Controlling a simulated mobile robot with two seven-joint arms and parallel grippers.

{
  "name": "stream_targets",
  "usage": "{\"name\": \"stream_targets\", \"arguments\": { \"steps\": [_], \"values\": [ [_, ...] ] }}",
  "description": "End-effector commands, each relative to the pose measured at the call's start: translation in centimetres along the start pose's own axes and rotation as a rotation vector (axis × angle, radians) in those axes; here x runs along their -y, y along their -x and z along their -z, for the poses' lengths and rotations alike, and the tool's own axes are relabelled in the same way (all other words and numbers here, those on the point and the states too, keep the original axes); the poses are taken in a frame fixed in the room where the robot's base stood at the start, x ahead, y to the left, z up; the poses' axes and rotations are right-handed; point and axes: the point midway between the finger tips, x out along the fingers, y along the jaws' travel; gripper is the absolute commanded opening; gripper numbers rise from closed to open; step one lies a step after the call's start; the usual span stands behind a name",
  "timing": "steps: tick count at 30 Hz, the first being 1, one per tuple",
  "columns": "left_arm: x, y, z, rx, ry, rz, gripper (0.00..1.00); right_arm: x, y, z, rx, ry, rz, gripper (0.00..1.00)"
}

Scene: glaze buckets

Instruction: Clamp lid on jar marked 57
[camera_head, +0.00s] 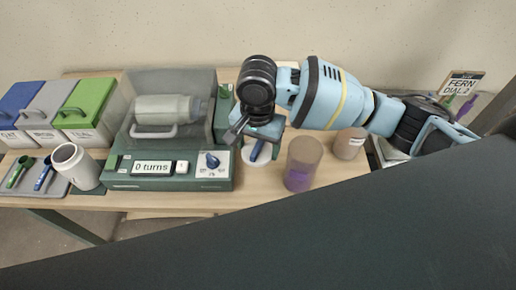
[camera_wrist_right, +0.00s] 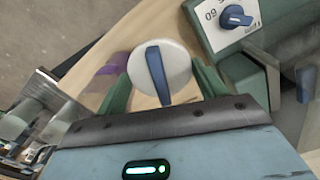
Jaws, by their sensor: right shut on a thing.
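A round white lid (camera_wrist_right: 176,62) with a blue lever (camera_wrist_right: 156,75) across it lies between the green fingers of my right gripper (camera_wrist_right: 163,88) in the wrist view. The gripper is shut on it. In the head view my right gripper (camera_head: 246,128) hangs over the lid (camera_head: 248,157), right of the green machine. I cannot tell whether the lid rests on something. A see-through jar with purple contents (camera_head: 300,178) stands to its right, and a tan jar (camera_head: 349,144) beyond that. No mark 57 is legible. My left gripper is out of view.
The green machine (camera_head: 120,181) reads "0 turns" and holds a pale jar (camera_head: 160,108) lying under a clear cover. An empty-looking white jar (camera_head: 76,167) stands left of it. Blue, grey and green-lidded bins (camera_head: 87,100) stand at the back left. A dark surface fills the front right.

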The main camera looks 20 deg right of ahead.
Motion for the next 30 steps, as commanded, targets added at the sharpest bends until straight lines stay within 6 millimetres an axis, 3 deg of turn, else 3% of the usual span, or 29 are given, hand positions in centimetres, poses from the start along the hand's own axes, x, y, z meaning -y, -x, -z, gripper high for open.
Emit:
{"name": "stream_targets", "arguments": {
  "steps": [14,17,30],
  "values": [
    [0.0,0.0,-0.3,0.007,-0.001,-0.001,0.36,0.1,0.8,0.1,-0.001,0.038,0.002,0.48],
    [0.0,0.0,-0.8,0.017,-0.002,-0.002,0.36,0.1,1.4,0.1,-0.001,0.146,0.003,0.48],
    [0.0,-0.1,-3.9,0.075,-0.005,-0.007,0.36,0.1,5.4,0.2,-0.002,0.895,0.002,0.48]
  ]
}}
